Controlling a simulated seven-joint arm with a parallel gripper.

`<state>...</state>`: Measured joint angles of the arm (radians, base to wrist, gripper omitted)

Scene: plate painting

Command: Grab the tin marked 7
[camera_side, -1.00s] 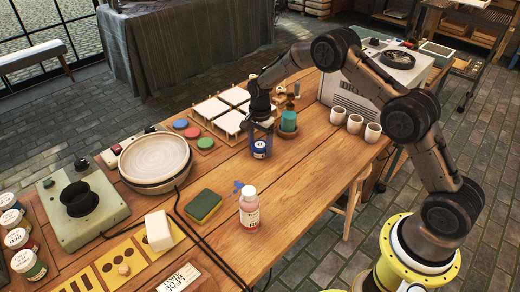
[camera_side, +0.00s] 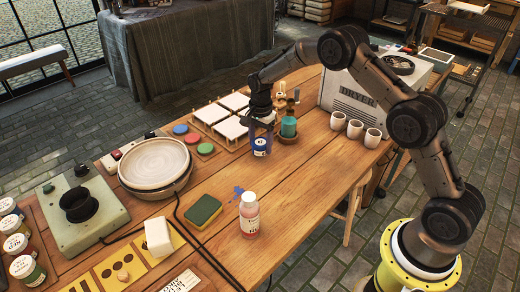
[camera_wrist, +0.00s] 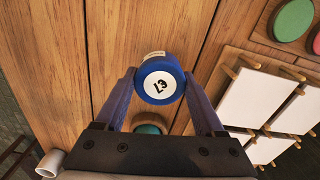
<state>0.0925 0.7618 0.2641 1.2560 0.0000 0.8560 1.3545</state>
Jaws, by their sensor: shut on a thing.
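The small tin (camera_side: 261,149) has a blue lid and a white label. In the wrist view the tin (camera_wrist: 160,78) shows its round white lid label with a dark mark that includes what looks like a 7, seen turned round. My gripper (camera_wrist: 160,88) has one finger on each side of the lid and is shut on this tin. In the side view my gripper (camera_side: 262,134) points down over it. The tin is at or very near the wooden table top; I cannot tell whether there is a gap beneath it.
White tiles on racks (camera_side: 232,129) lie behind to the left. Three white cups (camera_side: 355,129) stand to the right. A sponge (camera_side: 203,211) and a bottle (camera_side: 249,215) are nearer. The table right of the tin is clear.

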